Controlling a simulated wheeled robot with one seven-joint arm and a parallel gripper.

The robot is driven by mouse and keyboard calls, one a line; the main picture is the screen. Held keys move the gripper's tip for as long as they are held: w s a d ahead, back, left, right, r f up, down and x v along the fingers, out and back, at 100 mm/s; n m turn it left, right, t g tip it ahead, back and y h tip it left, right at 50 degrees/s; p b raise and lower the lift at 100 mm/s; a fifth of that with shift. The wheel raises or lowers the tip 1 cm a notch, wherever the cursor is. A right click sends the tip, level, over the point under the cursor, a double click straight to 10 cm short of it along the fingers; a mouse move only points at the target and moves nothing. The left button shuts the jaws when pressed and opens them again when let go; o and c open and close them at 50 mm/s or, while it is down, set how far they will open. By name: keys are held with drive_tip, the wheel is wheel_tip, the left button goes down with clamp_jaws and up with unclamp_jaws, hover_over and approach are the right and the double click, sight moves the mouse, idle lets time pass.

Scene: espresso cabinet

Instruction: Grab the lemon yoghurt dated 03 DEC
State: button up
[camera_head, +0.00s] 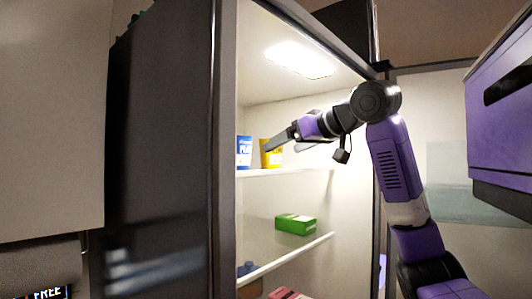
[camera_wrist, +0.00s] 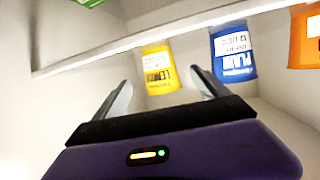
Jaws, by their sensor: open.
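A yellow pot (camera_wrist: 159,68) with LEMON printed on it stands on the upper cabinet shelf; it appears upside down in the wrist view. Its smaller date print is too blurred to read. In the head view the yellow pot (camera_head: 271,153) is partly covered by my gripper (camera_head: 282,148). My gripper is open and empty. In the wrist view its two fingers (camera_wrist: 160,79) point towards the yellow pot, one to each side of it in the picture. I cannot tell how much gap is left in depth.
A blue pot (camera_wrist: 233,53) marked PLAIN stands beside the yellow one, with an orange pot (camera_wrist: 305,38) beyond it. A green box (camera_head: 295,224) lies on the lower shelf (camera_head: 285,261). The dark cabinet side (camera_head: 212,150) stands left of the opening.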

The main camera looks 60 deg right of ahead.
drive_tip(key=p+x, duration=0.1)
drive_tip(key=x, duration=0.1)
drive_tip(key=p+x, duration=0.1)
drive_tip(key=x, duration=0.1)
drive_tip(key=r+p+x, duration=0.1)
drive_tip(key=x, duration=0.1)
drive_tip(key=shift+w, duration=0.1)
drive_tip(key=shift+w+d+f, duration=0.15)
drive_tip(key=shift+w+d, duration=0.1)
drive_tip(key=shift+w, duration=0.1)
drive_tip(key=c, duration=1.6)
